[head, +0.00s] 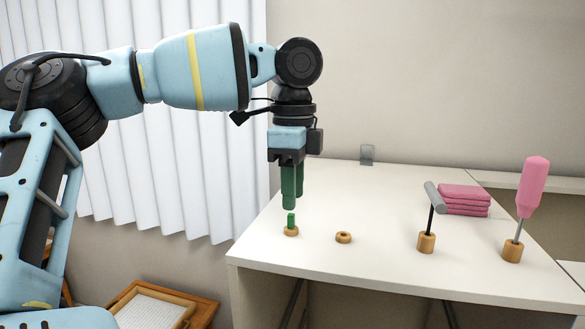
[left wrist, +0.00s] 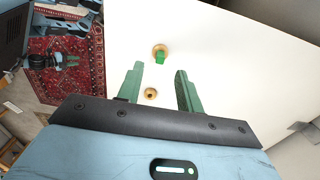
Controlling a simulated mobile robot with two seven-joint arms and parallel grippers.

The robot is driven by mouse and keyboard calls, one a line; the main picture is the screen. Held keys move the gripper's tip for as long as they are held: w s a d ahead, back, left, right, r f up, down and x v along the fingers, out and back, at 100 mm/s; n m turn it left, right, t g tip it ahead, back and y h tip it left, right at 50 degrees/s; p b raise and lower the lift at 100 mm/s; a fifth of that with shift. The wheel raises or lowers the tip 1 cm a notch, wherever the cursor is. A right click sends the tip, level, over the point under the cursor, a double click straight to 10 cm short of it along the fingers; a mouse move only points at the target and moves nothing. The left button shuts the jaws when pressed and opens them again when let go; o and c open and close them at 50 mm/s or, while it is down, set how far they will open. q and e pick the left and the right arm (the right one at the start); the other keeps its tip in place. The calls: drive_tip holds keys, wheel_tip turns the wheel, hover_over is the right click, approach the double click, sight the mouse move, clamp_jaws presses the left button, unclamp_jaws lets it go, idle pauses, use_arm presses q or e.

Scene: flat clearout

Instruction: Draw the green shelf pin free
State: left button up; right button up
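The green shelf pin (head: 291,219) stands upright in a round wooden collar (head: 291,231) near the table's left front edge. The pin (left wrist: 159,58) also shows in the left wrist view, beyond the fingertips. My left gripper (head: 289,203) points straight down just above the pin and looks apart from it. In the left wrist view its two green fingers (left wrist: 160,69) are spread with nothing between them. What appears to be my right gripper (left wrist: 72,58) shows small at the left of that view, over the rug; its opening is unclear.
An empty wooden ring (head: 343,237) lies right of the pin. Farther right stand a hammer-like tool (head: 431,213) and a pink-handled tool (head: 531,186) in wooden holders. Folded pink cloths (head: 464,199) lie behind them. The tabletop between is clear.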

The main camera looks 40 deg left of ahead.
sight(293, 214)
use_arm(q)
drive_tip(key=shift+f, duration=2.1)
clamp_jaws()
